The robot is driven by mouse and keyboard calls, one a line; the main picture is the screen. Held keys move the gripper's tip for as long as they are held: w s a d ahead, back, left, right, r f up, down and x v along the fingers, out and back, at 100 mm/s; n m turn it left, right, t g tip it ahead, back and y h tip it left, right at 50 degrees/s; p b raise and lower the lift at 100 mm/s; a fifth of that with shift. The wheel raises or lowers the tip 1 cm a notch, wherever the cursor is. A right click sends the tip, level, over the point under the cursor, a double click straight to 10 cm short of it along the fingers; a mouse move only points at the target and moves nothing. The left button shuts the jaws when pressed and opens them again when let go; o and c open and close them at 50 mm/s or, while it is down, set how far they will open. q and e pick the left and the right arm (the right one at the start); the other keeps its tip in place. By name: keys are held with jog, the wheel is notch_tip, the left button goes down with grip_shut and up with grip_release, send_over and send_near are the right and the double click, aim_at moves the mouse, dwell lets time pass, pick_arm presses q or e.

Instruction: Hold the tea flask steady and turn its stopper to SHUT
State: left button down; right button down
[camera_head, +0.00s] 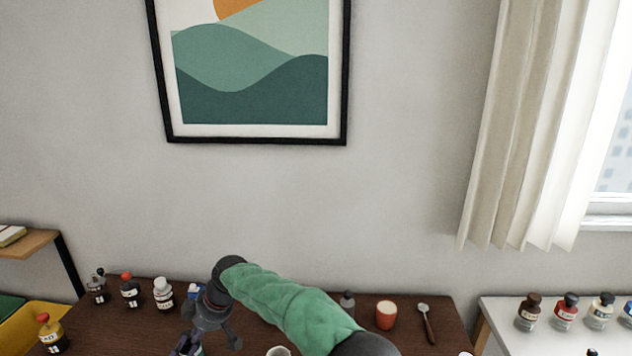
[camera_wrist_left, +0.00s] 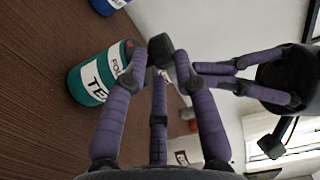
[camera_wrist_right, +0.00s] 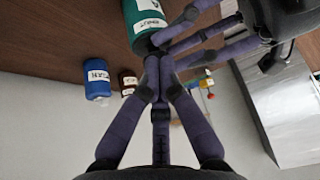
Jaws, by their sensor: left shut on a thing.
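The green tea flask (camera_wrist_left: 88,82) stands on the brown table, its white label partly readable. In the right wrist view the flask (camera_wrist_right: 131,12) is cut off by the picture edge. My left gripper (camera_wrist_left: 160,58) is closed at the flask's top end, around or just below the dark stopper area; its fingers hide the exact contact. My right gripper (camera_wrist_right: 158,66) has its fingers drawn close together at the stopper, just above the left fingers. Whether they grip it cannot be seen. The stopper is mostly hidden by both grippers.
In the head view several small bottles (camera_head: 130,292) stand at the table's left, with an orange cup (camera_head: 386,316) and a spoon (camera_head: 427,322) at right. A wall lies behind.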

jog(key=shift+f, duration=0.8)
jog(key=shift+w+a, duration=0.1)
jog(key=shift+a, duration=0.05)
jog(key=shift+w+a, duration=0.15)
dwell(0.3)
jog(key=shift+w, duration=0.2)
jog(key=shift+w+r, duration=0.1)
jog(key=shift+w, duration=0.2)
jog(key=shift+w, duration=0.15)
jog(key=shift+w, duration=0.5)
jog(key=shift+d, duration=0.2)
dwell(0.4)
